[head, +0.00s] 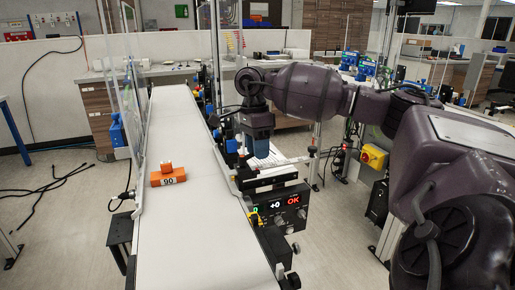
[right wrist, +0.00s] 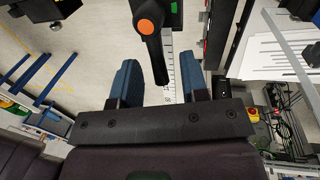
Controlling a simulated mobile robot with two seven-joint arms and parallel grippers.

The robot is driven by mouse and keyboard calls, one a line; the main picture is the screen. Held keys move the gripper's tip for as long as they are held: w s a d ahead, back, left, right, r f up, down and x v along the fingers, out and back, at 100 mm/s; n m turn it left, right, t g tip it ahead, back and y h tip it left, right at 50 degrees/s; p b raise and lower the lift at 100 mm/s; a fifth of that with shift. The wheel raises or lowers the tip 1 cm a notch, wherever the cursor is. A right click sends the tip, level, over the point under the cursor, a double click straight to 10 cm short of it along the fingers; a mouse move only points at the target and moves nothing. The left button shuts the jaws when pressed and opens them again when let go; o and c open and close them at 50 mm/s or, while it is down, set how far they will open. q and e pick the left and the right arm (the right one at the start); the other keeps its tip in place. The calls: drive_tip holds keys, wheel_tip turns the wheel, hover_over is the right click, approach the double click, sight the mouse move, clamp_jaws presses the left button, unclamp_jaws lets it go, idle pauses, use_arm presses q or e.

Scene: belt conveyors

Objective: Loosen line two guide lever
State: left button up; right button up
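The guide lever (right wrist: 153,50) shows in the right wrist view as a black handle with an orange round cap at its hub, above a pale ruler scale (right wrist: 168,72). My right gripper (right wrist: 158,75) is open, with one blue finger to the left of the lever and one to the right. The handle's end reaches between the fingers, with gaps on both sides. In the head view my right gripper (head: 258,148) points down beside the belt's right edge, and I cannot make out the lever there. My left gripper is not in view.
A white belt conveyor (head: 185,225) runs away from me, carrying an orange block marked 90 (head: 168,178). A control box (head: 283,207) reading "+0" and "OK" sits at its right side. Clear guard panels stand along the belt. A yellow box with a red button (head: 374,156) stands further right.

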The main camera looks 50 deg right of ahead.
wheel_tip(320, 180, up, 11)
drive_tip(key=w, duration=0.1)
drive_tip(key=shift+w+d+f, duration=0.2)
drive_tip(key=shift+w+d, duration=0.2)
drive_tip(key=shift+d, duration=0.05)
idle(0.7)
